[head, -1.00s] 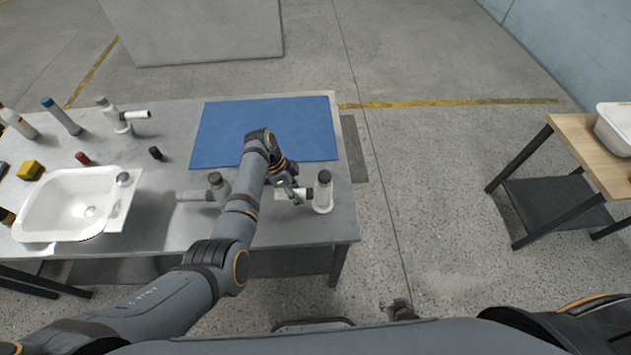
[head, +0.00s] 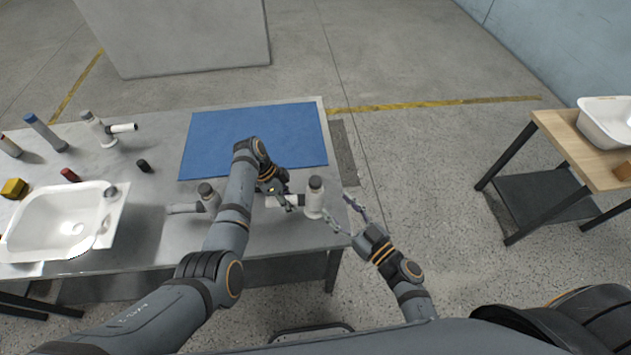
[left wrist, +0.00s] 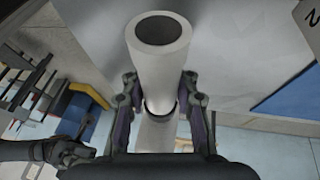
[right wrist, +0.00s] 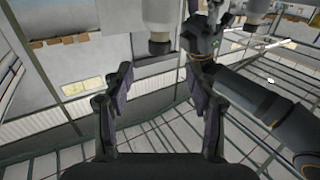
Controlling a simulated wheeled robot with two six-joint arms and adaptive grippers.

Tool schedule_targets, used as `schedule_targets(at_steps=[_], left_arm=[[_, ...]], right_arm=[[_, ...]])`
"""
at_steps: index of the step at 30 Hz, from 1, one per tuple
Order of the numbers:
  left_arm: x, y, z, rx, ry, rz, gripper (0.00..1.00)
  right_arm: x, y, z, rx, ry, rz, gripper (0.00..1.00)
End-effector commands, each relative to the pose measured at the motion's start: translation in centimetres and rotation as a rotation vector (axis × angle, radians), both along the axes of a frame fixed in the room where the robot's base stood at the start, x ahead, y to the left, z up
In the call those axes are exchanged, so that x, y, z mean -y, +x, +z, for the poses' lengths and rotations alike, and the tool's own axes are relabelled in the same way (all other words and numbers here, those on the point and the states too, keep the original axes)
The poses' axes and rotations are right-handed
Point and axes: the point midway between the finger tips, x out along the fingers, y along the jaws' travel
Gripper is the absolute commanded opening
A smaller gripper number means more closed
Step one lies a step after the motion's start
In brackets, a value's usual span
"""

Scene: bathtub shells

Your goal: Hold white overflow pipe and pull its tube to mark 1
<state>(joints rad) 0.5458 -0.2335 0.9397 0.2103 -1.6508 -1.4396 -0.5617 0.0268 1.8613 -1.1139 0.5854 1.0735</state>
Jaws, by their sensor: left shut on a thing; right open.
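The white overflow pipe (head: 314,204) stands upright near the table's right end, with a dark cap and a white tube (head: 284,201) sticking out to the left. My left gripper (head: 288,197) is shut on this tube; in the left wrist view its fingers press both sides of the white tube (left wrist: 158,50), near a dark ring. My right gripper (head: 345,210) is open, just right of the pipe, at the table edge. In the right wrist view its empty fingers (right wrist: 160,90) are apart, with a pale dark-ended cylinder (right wrist: 158,20) above them. I cannot make out mark 1.
A grey overflow pipe (head: 208,197) stands left of my left forearm. Another white-tubed pipe (head: 100,130), a sink (head: 30,228) and small parts lie farther left on the table (head: 160,240). A blue mat (head: 300,135) lies behind.

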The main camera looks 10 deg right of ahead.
Motion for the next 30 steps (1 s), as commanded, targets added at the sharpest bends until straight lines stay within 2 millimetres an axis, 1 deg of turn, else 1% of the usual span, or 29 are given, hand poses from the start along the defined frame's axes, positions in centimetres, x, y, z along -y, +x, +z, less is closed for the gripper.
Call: schedule_targets(at_steps=[1,6,9,13,18,25,26,30], left_arm=[[0.0,0.0,0.0,0.0,0.0,0.0,0.0],[0.0,0.0,0.0,0.0,0.0,0.0,0.0],[0.0,0.0,0.0,0.001,0.0,0.0,0.0],[0.0,0.0,0.0,0.001,0.0,0.0,0.0],[0.0,0.0,0.0,0.0,0.0,0.0,0.0],[0.0,0.0,0.0,0.0,-0.001,0.0,0.0],[0.0,0.0,0.0,0.0,-0.001,0.0,0.0],[0.0,0.0,0.0,0.0,-0.001,0.0,0.0]], right_arm=[[-0.5,1.0,0.2,0.004,0.003,-0.003,0.58],[-2.6,4.5,0.2,0.003,0.004,-0.003,0.58],[-3.6,6.3,0.2,0.002,0.004,-0.002,0.58],[-4.6,8.0,0.1,0.001,0.002,-0.002,0.58],[-5.2,8.9,0.0,0.001,0.001,-0.001,0.58],[-5.2,9.0,0.0,0.0,0.0,-0.002,0.58],[-5.2,9.0,0.0,0.0,0.0,-0.002,0.55],[-5.2,9.0,0.0,0.0,0.0,-0.002,0.36]])
